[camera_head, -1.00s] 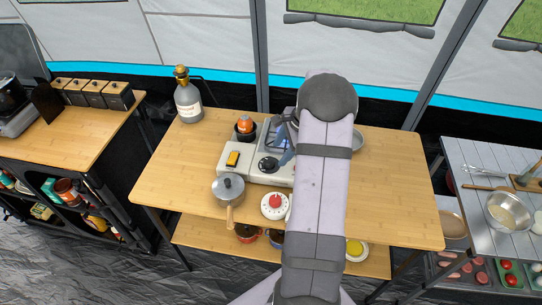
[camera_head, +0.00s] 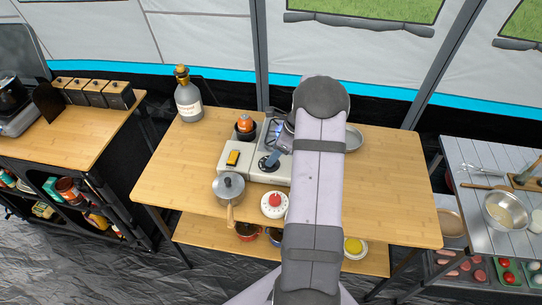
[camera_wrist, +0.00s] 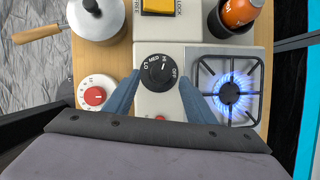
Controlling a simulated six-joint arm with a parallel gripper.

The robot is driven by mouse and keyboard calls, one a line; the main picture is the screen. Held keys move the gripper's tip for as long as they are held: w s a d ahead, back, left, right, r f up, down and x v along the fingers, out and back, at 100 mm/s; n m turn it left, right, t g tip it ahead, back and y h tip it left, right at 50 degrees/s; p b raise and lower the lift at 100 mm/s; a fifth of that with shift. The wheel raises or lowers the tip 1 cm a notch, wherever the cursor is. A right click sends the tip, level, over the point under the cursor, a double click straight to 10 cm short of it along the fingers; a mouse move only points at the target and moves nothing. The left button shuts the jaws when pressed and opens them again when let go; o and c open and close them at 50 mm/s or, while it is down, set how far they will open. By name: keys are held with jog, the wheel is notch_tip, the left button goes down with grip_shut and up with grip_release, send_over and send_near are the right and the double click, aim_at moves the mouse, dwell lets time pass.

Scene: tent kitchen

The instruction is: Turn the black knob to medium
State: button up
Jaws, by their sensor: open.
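The black knob (camera_wrist: 157,74) is on the front panel of the white stove (camera_head: 235,155). In the wrist view, white marks LO, MED, HI and OFF show on it; I cannot tell which setting it is at. The burner (camera_wrist: 229,93) burns with a blue flame.
A yellow switch (camera_head: 233,158) and an orange canister (camera_head: 245,124) are on the stove. A lidded pot (camera_head: 229,187) and a red-and-white timer (camera_head: 274,205) stand in front. A bottle (camera_head: 188,98) is at the back left.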

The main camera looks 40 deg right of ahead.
jog(key=shift+p+x, duration=0.5)
jog(key=shift+x, duration=1.5)
jog(key=shift+c, duration=0.3)
jog(key=c, duration=1)
